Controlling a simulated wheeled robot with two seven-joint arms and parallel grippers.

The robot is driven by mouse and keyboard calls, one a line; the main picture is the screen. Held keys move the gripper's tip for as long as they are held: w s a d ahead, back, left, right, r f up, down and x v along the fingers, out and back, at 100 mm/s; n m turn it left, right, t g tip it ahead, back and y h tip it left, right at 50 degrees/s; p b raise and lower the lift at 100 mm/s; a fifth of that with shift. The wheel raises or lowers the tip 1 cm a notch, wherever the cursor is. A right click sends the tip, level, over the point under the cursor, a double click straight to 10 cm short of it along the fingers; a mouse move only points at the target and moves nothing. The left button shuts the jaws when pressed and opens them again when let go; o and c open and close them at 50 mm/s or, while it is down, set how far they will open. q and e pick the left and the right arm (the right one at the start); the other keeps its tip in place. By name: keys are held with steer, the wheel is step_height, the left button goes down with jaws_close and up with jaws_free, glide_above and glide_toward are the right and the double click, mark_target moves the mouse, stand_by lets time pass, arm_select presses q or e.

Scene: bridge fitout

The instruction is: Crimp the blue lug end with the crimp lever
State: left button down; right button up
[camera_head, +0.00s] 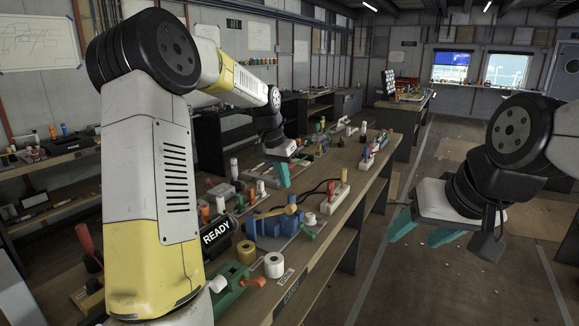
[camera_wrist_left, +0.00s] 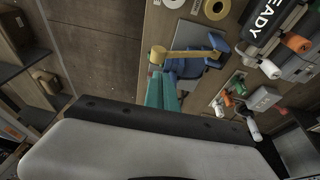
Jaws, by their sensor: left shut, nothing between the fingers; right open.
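A blue crimp press (camera_head: 270,222) sits on the bench, with a yellow crimp lever (camera_head: 276,212) lying across its top. In the left wrist view the lever (camera_wrist_left: 190,53) ends in a round yellow knob, and part of the blue body (camera_wrist_left: 185,68) shows below it. My left gripper (camera_head: 283,176) is shut and empty above the bench, beyond the press in the head view. Its teal fingertips (camera_wrist_left: 163,88) appear just below the knob in the wrist view; I cannot tell whether they touch. My right gripper (camera_head: 420,230) is open and empty over the aisle. I cannot pick out the blue lug end.
A black READY display (camera_head: 216,232), a yellow tape roll (camera_head: 246,252) and a white roll (camera_head: 273,265) stand near the press. A green tool (camera_head: 236,288) lies in front. A white block with a black cable (camera_head: 334,197) sits to the right. The aisle floor (camera_head: 450,270) is clear.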

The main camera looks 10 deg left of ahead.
mark_target(290, 204)
arm_select(q)
steer(key=x, duration=0.2)
steer(key=s+x, duration=0.1)
steer(key=x, duration=0.2)
steer(key=shift+d+f, duration=0.1)
steer(key=shift+f, duration=0.35)
